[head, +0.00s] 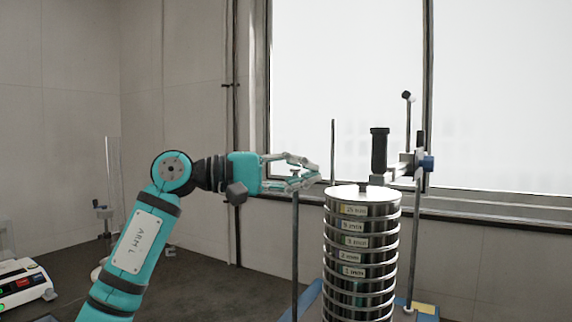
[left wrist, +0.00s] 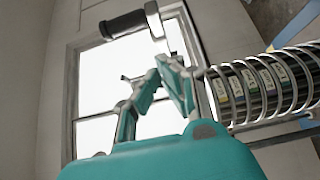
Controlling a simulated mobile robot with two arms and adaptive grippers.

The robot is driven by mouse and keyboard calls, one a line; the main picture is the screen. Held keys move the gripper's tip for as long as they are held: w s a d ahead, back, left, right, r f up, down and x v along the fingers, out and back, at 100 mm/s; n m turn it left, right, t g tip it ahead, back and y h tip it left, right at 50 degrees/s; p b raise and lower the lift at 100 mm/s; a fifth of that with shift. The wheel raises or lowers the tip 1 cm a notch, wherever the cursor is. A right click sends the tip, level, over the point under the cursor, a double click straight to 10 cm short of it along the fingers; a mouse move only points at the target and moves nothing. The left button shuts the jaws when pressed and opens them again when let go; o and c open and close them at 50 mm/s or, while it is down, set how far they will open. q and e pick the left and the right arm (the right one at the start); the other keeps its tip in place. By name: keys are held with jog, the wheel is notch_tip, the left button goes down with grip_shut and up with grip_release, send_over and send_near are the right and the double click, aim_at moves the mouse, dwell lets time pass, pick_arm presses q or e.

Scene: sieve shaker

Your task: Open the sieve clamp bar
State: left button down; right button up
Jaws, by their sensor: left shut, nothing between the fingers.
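The sieve stack (head: 361,250), a tall column of steel sieves with labels, stands right of centre; it also shows at the right of the left wrist view (left wrist: 262,85). The clamp bar (head: 396,170) is at the right upright rod, just above the stack's lid, with an upright black handle (head: 379,150). In the left wrist view the handle (left wrist: 125,24) shows at the top, apart from the fingers. My left gripper (head: 314,178) is shut and empty, left of the handle near lid height; its fingers also show in the wrist view (left wrist: 172,82). My right gripper is out of view.
A thin front-left rod (head: 295,245) stands in line with my left fingers; contact is unclear. Another rod (head: 333,150) stands behind the stack. A blue clamp (head: 428,163) sits on the right side. A white balance (head: 24,283) is at far left.

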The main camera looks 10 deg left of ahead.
pick_arm(q)
jog(key=d+p, duration=0.2)
jog(key=d, duration=0.5)
jog(key=shift+d, duration=0.25)
